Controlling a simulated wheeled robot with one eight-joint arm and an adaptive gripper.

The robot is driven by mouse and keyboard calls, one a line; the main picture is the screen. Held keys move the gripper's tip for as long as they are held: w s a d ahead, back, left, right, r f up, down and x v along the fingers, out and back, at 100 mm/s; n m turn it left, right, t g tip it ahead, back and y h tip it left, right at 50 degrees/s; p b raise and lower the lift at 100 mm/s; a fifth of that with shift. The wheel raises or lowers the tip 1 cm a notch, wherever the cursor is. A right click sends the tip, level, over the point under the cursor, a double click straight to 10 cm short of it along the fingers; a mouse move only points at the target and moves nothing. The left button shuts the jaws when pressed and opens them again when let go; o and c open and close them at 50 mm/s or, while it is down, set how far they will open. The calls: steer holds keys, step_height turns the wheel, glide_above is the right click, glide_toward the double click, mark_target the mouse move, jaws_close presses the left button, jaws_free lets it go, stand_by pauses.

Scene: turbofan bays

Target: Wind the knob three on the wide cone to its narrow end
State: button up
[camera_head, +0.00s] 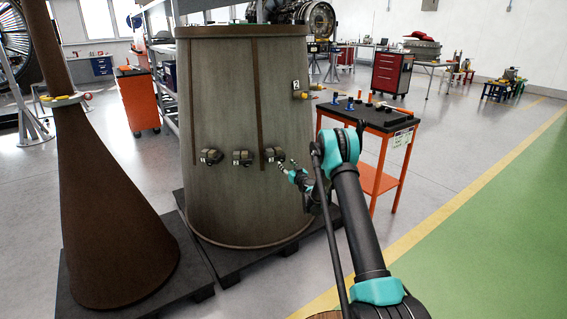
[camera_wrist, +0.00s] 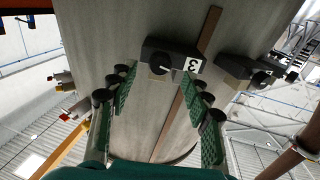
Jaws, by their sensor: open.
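The wide cone (camera_head: 225,120) is a grey-brown tapered body standing with its broad end down and its narrower end up. Several dark knob blocks sit in a row low on its side. The rightmost block, knob three (camera_head: 274,155), is right of a brown vertical strip. In the wrist view knob three (camera_wrist: 168,58) shows a round face and a white label with a 3, upside down. My gripper (camera_head: 287,165) is open beside it. In the wrist view the green-padded fingers of my gripper (camera_wrist: 162,84) stand spread either side of the knob, with no clear contact.
A neighbouring knob block (camera_wrist: 240,70) lies close right of knob three in the wrist view. Yellow handles (camera_head: 303,95) by a label 2 stick out higher on the cone. A brown narrow cone (camera_head: 105,220) stands left. An orange tool table (camera_head: 380,122) stands right, behind my arm.

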mark_target(283, 160)
steer(key=shift+x, duration=2.35)
jaws_close()
